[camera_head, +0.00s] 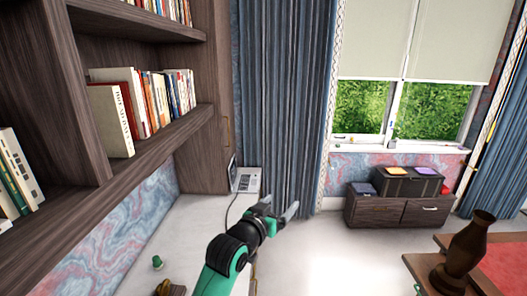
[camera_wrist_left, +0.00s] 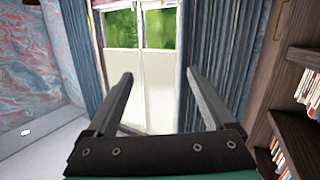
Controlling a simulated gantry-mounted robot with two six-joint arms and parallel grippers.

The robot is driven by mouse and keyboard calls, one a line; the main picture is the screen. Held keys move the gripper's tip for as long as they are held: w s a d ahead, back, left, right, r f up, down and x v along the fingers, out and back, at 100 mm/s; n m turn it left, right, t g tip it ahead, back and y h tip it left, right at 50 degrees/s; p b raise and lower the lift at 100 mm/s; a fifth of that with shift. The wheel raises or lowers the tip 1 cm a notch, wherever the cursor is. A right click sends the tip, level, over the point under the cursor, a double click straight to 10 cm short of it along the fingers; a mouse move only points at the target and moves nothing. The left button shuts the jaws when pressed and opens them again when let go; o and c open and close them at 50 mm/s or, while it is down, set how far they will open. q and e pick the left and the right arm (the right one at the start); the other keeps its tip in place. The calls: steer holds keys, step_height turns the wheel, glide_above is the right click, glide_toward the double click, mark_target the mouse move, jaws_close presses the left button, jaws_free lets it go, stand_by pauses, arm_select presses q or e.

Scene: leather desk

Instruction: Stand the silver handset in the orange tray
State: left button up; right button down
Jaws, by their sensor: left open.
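My left gripper (camera_head: 281,204) is open and empty, held in the air over the far end of the white desk. Its two grey fingers also show wide apart in the left wrist view (camera_wrist_left: 158,76), with nothing between them. I cannot make out the silver handset or the orange tray in either view. My right gripper is not in view.
A pale device (camera_head: 245,181) with a cable stands at the desk's far end. A small green object (camera_head: 157,262) and a brown wooden object (camera_head: 166,288) are nearer. Bookshelves (camera_head: 150,130) overhang the left side. A brown vase (camera_head: 465,245) stands at right.

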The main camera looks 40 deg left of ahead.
arm_select(q)
steer(key=s+d+r+m+t+h+p, duration=0.1)
steer(key=s+d+r+t, duration=0.3)
steer(key=s+r, duration=0.4)
steer(key=s+d+r+m+t+h+p, duration=0.1)
steer(key=s+d+r, duration=0.5)
steer(key=r, duration=1)
steer(key=s+d+r+m+t+h+p, duration=0.2)
steer(key=s+d+r+t, duration=0.4)
steer(key=s+r, duration=0.4)
steer(key=shift+r+t+h+p, duration=0.3)
steer(key=shift+r+h+p, duration=0.4)
steer(key=shift+r, duration=0.45)
steer(key=shift+s, duration=0.1)
